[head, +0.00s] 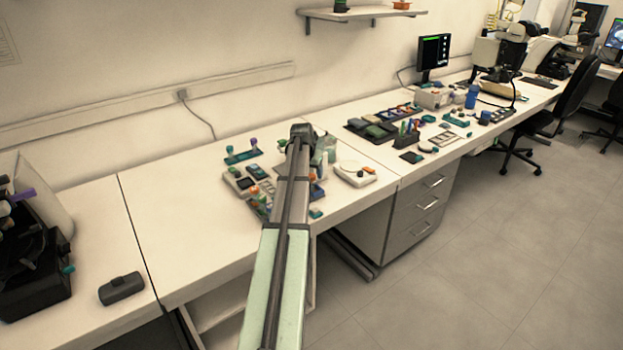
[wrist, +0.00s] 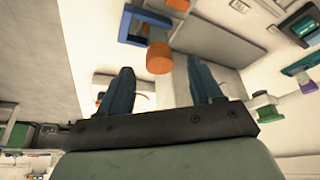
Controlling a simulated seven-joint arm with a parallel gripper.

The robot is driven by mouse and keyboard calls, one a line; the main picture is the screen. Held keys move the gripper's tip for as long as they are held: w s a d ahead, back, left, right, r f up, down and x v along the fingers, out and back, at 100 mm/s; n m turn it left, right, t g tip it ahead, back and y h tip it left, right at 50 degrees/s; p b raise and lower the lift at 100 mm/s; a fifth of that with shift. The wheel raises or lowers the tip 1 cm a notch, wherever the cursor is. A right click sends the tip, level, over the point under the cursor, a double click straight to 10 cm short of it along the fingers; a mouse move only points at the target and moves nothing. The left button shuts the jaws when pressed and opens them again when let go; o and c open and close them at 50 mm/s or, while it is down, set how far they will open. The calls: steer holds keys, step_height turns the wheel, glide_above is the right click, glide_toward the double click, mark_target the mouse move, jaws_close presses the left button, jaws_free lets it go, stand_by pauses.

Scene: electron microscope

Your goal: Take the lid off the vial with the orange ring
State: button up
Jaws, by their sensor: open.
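My gripper (wrist: 160,63) is open in the wrist view, with two dark blue fingers apart. A grey cylinder with an orange end (wrist: 158,59) shows near the gap between the fingertips. I cannot tell whether it is the vial with the orange ring, or whether it has a lid. It does not appear gripped. Another orange end (wrist: 178,4) is cut off at the top edge. In the head view my arm covers the gripper and part of the crowded bench area, where no ringed vial can be made out clearly.
Small racks and teal holders (head: 243,155) crowd around the arm. A white round-topped device (head: 355,174) stands to its right. A green-capped piece (wrist: 264,99) shows in the wrist view.

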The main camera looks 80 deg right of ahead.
steer(key=shift+x, duration=0.8)
steer(key=shift+c, duration=0.5)
steer(key=c, duration=1)
steer(key=shift+r, duration=0.15)
